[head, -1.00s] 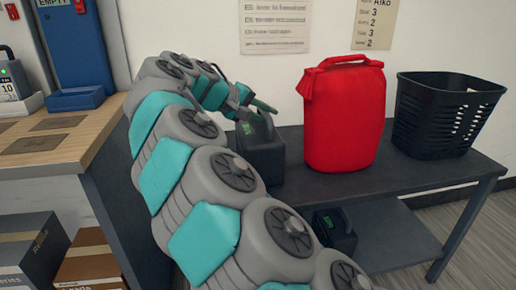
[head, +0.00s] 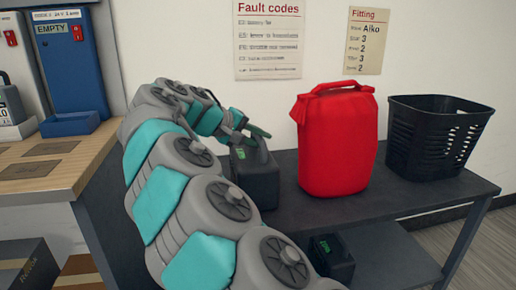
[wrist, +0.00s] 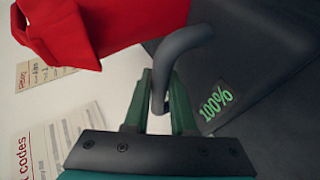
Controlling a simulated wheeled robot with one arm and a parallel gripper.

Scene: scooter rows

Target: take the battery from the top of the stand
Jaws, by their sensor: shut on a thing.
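The dark grey battery (head: 258,180) is at the left end of the top of the dark stand (head: 420,190). In the wrist view the battery (wrist: 255,75) shows a green "100%" and a curved handle (wrist: 188,40). My gripper (head: 250,133) is at the top of the battery. In the wrist view the green fingers of my gripper (wrist: 160,98) are shut on the handle, one on each side. My arm hides the battery's lower left, so I cannot tell whether its base is clear of the stand top.
A red bag (head: 335,145) stands right beside the battery, with a black basket (head: 435,140) further right. A second dark battery (head: 333,258) is on the lower shelf. A wooden counter (head: 50,168) with a blue tray (head: 70,124) is at left. A wall is behind.

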